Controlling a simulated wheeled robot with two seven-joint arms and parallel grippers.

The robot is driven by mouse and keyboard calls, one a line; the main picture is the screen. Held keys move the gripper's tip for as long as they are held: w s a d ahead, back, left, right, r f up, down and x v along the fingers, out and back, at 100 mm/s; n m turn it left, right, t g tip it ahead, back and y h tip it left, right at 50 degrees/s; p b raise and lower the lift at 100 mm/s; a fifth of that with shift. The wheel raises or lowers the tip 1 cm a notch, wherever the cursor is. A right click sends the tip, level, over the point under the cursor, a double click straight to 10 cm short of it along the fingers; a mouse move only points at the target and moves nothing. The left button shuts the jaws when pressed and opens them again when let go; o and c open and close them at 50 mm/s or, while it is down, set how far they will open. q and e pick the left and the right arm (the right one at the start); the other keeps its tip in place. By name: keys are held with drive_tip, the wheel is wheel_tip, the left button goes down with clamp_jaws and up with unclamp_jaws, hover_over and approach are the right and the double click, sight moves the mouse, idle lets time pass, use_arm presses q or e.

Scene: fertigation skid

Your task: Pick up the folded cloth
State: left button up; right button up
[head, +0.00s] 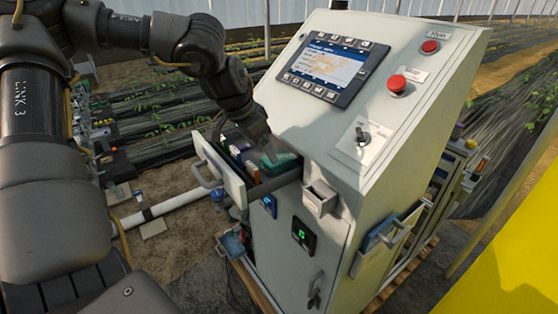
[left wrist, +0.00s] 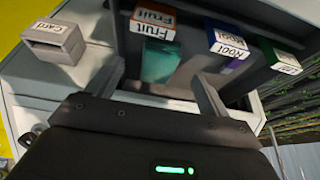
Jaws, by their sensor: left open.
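A teal, soft-looking item that appears to be the folded cloth (head: 281,163) lies in the open drawer (head: 222,180) of the grey cabinet. In the left wrist view the teal cloth (left wrist: 160,62) shows between my two fingers, beside the box labelled Fruit. My left gripper (head: 258,142) points down over the drawer, close to the cloth. In the left wrist view my left gripper (left wrist: 170,78) is open, with a finger on either side of the cloth; contact cannot be told. The cloth's far side is partly hidden. My right gripper is not in view.
Labelled boxes stand in the drawer: a Fruit box (left wrist: 153,24), a Root box (left wrist: 228,42) and a green one (left wrist: 280,55). A card holder (left wrist: 56,42) juts from the cabinet beside the drawer. The sloped panel (head: 330,68) with a screen rises close to my left wrist.

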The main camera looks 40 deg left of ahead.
sight(267, 162)
use_arm(q)
drive_tip(key=shift+d+f, duration=0.15)
drive_tip(key=shift+w+f+p, duration=0.15)
drive_tip(key=shift+f+p, duration=0.2)
drive_tip(key=shift+p, duration=0.15)
drive_tip(key=p+x, duration=0.1)
drive_tip(key=x, duration=0.2)
drive_tip(key=shift+w+a+f, duration=0.15)
drive_tip(key=shift+w+a, duration=0.05)
drive_tip(key=shift+w+f, duration=0.2)
drive_tip(key=shift+f, duration=0.25)
drive_tip(key=shift+d, duration=0.1)
drive_tip(key=shift+s, duration=0.1)
drive_tip(key=shift+c, duration=0.4)
drive_tip(key=c, duration=1)
